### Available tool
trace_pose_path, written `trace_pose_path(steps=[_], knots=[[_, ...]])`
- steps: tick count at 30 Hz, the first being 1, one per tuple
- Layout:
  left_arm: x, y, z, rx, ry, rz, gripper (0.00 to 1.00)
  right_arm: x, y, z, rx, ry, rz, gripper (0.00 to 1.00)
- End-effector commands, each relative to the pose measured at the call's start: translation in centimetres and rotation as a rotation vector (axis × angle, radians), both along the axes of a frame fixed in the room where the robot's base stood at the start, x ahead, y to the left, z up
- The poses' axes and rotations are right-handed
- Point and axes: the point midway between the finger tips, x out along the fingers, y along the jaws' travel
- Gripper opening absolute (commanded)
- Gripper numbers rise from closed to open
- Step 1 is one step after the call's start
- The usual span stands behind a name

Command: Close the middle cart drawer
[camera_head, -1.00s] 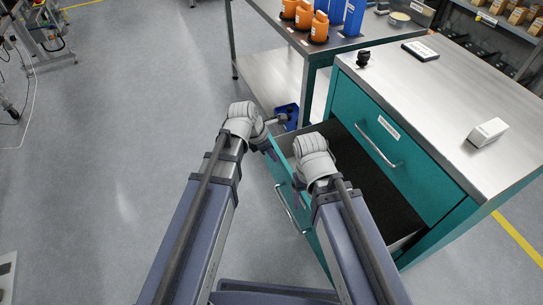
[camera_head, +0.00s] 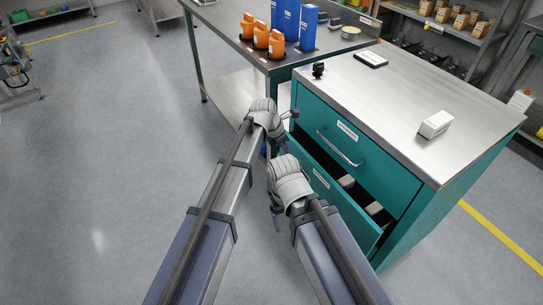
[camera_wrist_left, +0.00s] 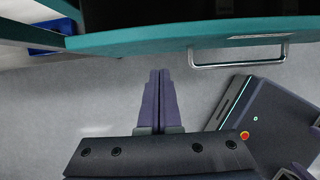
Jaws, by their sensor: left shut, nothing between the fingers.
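The teal cart (camera_head: 400,100) has its top drawer (camera_head: 345,140) shut. The drawer below it, the middle one (camera_head: 321,178), is partly open, with a narrow dark gap showing a few pale items. In the left wrist view its teal front (camera_wrist_left: 130,42) crosses the top, with its bar handle (camera_wrist_left: 237,64) to the right. My left gripper (camera_head: 284,146) is shut and empty near the drawer's far end; in the wrist view its fingertips (camera_wrist_left: 159,74) end close to the front, contact unclear. My right gripper (camera_head: 275,208) is in front of the drawer; its fingers are mostly hidden.
A white box (camera_head: 435,124), a small black knob-like item (camera_head: 318,70) and a dark flat device (camera_head: 370,60) sit on the cart top. A workbench (camera_head: 225,22) with orange and blue containers adjoins it. Shelves stand behind. The floor (camera_head: 110,150) at left is clear.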

Motion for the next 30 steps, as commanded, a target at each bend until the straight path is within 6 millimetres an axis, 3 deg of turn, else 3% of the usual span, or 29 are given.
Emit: trace_pose_path(steps=[6,12,30], knots=[[2.0,-3.4,0.0,0.001,0.001,-0.001,0.0,0.2,0.0,0.0,0.0,-0.002,0.0,0.8],[2.8,-5.0,0.0,0.003,0.002,0.0,0.0,0.3,0.0,0.1,-0.001,-0.003,0.0,0.8],[3.0,-5.6,0.0,0.004,0.002,0.002,0.0,0.4,0.0,0.1,-0.001,-0.003,0.0,0.8]])
